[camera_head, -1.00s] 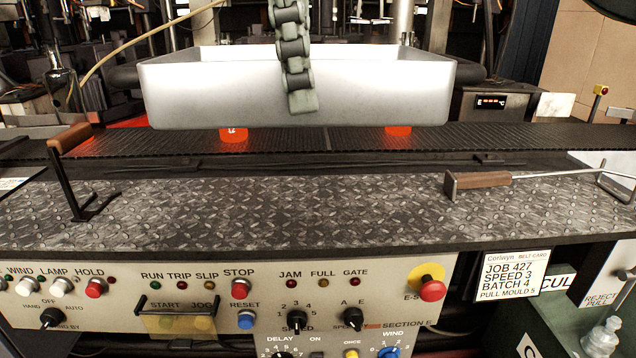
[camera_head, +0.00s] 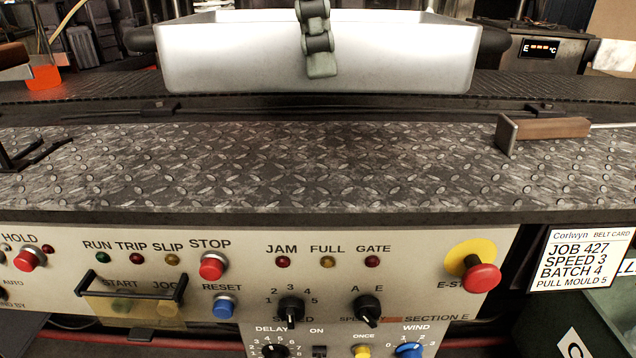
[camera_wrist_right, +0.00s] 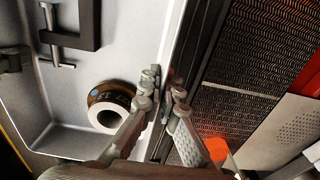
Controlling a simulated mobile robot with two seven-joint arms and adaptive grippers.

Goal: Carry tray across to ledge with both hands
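The pale metal tray (camera_head: 230,62) is level above the belt at the top of the head view. My left gripper (camera_head: 318,50) comes down over its near wall; one finger shows against the outer face, the other is hidden behind. In the right wrist view, my right gripper (camera_wrist_right: 164,90) is shut on the tray wall, one finger on each side of the rim. Inside the tray lie a ring-shaped part (camera_wrist_right: 108,108) and a dark bracket (camera_wrist_right: 85,38). The diamond-plate ledge (camera_head: 320,165) runs between belt and control panel, its middle bare.
A wooden-handled tool (camera_head: 545,128) lies on the ledge at right, and a black metal stand (camera_head: 30,155) at left. The control panel (camera_head: 320,240) has buttons and knobs below the ledge. An orange mould (camera_head: 45,75) glows at left on the dark belt (camera_head: 540,92).

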